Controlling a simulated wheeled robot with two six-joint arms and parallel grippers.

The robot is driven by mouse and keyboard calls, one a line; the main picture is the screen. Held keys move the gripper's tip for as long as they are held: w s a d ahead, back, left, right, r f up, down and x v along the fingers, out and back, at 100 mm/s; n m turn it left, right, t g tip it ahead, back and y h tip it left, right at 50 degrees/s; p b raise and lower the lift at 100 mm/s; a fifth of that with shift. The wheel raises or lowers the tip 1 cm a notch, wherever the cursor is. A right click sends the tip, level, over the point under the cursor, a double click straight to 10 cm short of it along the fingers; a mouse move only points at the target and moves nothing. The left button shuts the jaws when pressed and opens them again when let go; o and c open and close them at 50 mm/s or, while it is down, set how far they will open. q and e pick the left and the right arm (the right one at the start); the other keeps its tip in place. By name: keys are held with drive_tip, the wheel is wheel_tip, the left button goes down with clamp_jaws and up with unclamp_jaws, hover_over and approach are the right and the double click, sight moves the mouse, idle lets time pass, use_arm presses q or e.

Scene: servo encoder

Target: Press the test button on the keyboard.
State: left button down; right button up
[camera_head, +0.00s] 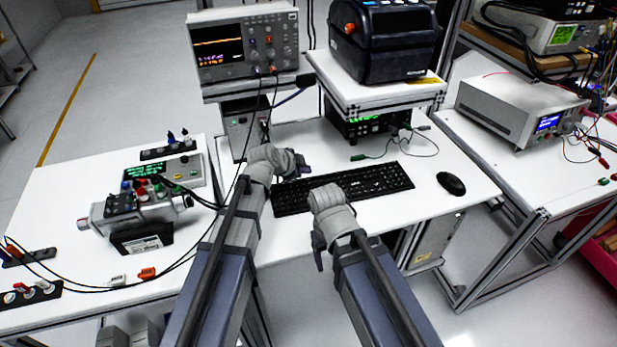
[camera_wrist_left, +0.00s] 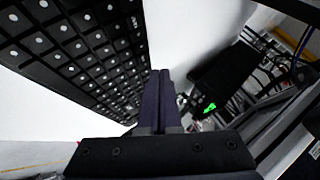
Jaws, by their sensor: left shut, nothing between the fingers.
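The black keyboard (camera_head: 365,182) lies on the white table in front of the screens. No separate test button can be told apart on it in the head view. My left gripper (camera_head: 304,169) is at the keyboard's back left corner, partly hidden by its own wrist. In the left wrist view, the gripper's fingers (camera_wrist_left: 162,78) are shut and empty, with the keyboard (camera_wrist_left: 80,48) beside them to the left. I cannot tell whether the tips touch a key. My right gripper (camera_head: 318,256) hangs at the table's front edge, mostly hidden by its wrist.
A black mouse (camera_head: 451,184) lies right of the keyboard. An oscilloscope (camera_head: 245,45) and a black printer (camera_head: 384,40) stand on raised shelves behind. A motor unit (camera_head: 135,208) with cables stands on the left table. The white surface around the mouse is clear.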

use_arm(q)
wheel_tip(320, 180, up, 4)
drive_tip(key=p, duration=0.3)
drive_tip(key=shift+r, duration=0.1)
idle(0.7)
